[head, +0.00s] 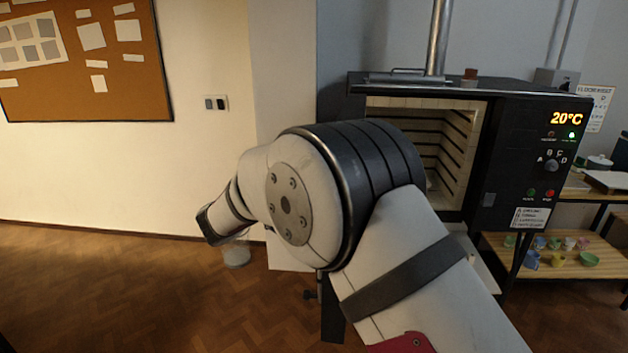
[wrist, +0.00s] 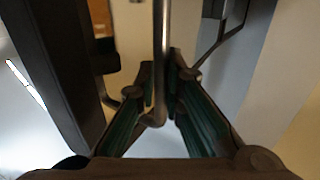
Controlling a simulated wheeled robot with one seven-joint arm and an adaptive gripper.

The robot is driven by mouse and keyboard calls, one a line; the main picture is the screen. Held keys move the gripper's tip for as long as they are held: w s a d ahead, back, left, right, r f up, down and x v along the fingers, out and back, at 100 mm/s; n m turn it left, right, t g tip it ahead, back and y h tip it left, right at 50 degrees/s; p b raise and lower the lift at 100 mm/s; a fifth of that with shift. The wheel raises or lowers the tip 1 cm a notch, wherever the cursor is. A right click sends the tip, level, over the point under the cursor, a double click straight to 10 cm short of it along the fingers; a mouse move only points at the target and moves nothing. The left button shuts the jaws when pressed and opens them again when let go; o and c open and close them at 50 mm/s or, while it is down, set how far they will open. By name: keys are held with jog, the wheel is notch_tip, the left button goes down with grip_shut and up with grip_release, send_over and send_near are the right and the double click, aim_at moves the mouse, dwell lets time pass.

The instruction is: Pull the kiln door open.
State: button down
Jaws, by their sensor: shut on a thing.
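The kiln (head: 499,150) stands at the right in the head view. Its chamber (head: 452,150) shows pale brick and dark heating rows, so the door is not across the visible part of the opening. My arm hides the left of the opening and most of the door. In the wrist view a metal bar, the door handle (wrist: 162,50), runs upright between the fingers of my gripper (wrist: 163,95), which is shut on it. A dark slab (wrist: 60,60), seemingly part of the door, stands left of the handle. My gripper cannot be made out in the head view.
A wooden shelf (head: 560,262) with several small coloured pots is right of the kiln. A cork board (head: 130,85) hangs at the left. The wooden floor at the left is clear.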

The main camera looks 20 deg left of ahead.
jog(key=shift+w+d+r, duration=0.1)
jog(key=shift+w+r, duration=0.05)
jog(key=c, duration=1.7)
grip_release()
jog(key=v, duration=1.2)
